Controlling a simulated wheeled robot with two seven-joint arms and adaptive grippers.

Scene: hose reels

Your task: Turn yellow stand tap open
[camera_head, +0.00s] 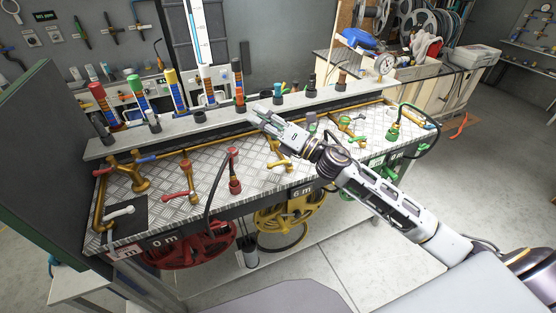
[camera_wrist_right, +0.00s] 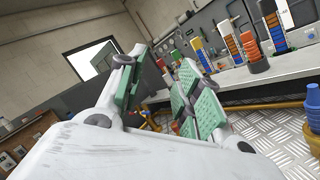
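The yellow stand tap (camera_head: 279,164) stands on the metal checker-plate bench top, near the middle. My right gripper and forearm cover its upper part in the head view, so its handle position cannot be told. My right gripper (camera_head: 263,113) is above and behind the tap, over the back of the bench near the shelf, apart from the tap as far as I can see. In the right wrist view its green-padded fingers (camera_wrist_right: 160,90) are spread with nothing between them. My left gripper is out of view.
A red tap (camera_head: 183,184) and a red hose fitting (camera_head: 235,172) stand left of the yellow tap. A green fitting (camera_head: 393,131) stands to the right. A grey shelf (camera_head: 180,127) with several coloured fittings runs along the back. Hose reels (camera_head: 190,247) hang below.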

